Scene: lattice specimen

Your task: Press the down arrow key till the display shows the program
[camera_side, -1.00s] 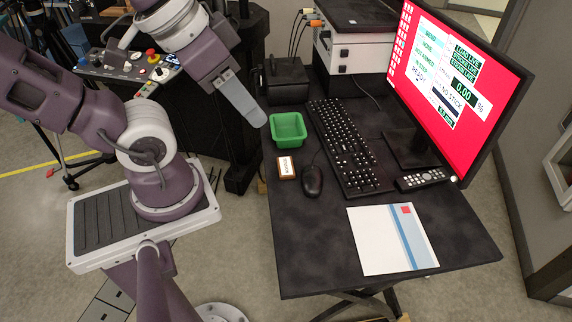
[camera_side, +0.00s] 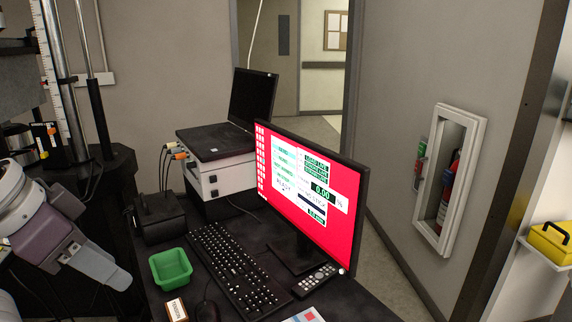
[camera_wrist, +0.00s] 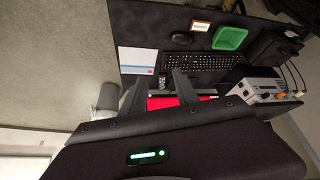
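The black keyboard (camera_side: 238,270) lies on the dark desk in front of the monitor; it also shows in the wrist view (camera_wrist: 205,64). I cannot make out the down arrow key. The display (camera_side: 308,190) is red, with white and green panels reading 0.00 % and what looks like READY; most other words are too small to read surely. In the wrist view only a red strip of the display (camera_wrist: 165,102) shows between the fingers. My gripper (camera_wrist: 160,78) has its two fingers apart and nothing between them.
The green bin (camera_side: 171,268), a small labelled block (camera_side: 176,309) and a mouse (camera_side: 207,309) lie left of the keyboard. A remote (camera_side: 314,280) lies right of it. A white box with a laptop (camera_side: 215,140) stands behind. A paper sheet (camera_wrist: 138,61) lies on the desk.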

